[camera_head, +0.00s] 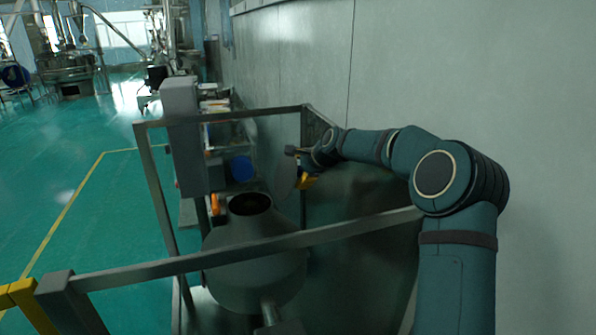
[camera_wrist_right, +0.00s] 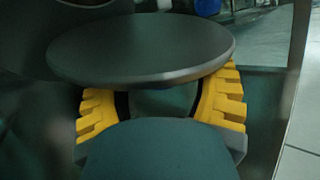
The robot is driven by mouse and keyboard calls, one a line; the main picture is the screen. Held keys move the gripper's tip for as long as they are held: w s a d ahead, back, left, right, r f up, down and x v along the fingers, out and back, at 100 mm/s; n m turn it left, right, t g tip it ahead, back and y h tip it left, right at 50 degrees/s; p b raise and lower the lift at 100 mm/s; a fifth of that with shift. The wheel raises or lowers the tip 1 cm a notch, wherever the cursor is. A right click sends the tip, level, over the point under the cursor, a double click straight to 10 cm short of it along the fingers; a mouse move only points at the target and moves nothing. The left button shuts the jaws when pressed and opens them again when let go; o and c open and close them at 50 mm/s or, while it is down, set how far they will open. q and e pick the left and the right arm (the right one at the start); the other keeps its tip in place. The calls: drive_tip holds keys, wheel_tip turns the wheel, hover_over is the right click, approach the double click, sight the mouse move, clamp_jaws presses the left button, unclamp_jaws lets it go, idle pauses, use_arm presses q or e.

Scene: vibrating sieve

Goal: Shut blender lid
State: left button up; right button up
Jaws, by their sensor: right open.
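The blender (camera_head: 255,265) is a grey rounded vessel inside a metal frame, its round mouth (camera_head: 250,204) uncovered. Its lid (camera_head: 285,178) stands raised and tilted at the right of the mouth. My right gripper (camera_head: 307,182), with yellow fingers, is beside the lid on its wall side. In the right wrist view the lid (camera_wrist_right: 140,48) is a dark disc across the front of the open gripper (camera_wrist_right: 162,103), whose fingers lie apart to either side below its edge. Whether they touch the lid cannot be told. My left gripper is not in view.
Frame rails (camera_head: 240,249) cross in front of the blender and surround it. A grey box on a post (camera_head: 180,135) stands at the left. The wall (camera_head: 450,80) is close on the right. Open green floor (camera_head: 80,215) lies to the left.

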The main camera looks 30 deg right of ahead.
drive_tip(key=shift+w+f, duration=0.3)
drive_tip(key=shift+w, duration=0.1)
clamp_jaws()
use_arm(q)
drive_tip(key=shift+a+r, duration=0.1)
use_arm(e)
drive_tip(key=shift+r, duration=0.1)
drive_tip(key=shift+a, duration=0.15)
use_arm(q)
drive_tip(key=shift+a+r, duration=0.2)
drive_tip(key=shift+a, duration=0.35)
use_arm(e)
drive_tip(key=shift+r, duration=0.1)
use_arm(q)
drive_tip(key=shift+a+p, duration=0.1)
drive_tip(key=shift+p, duration=0.2)
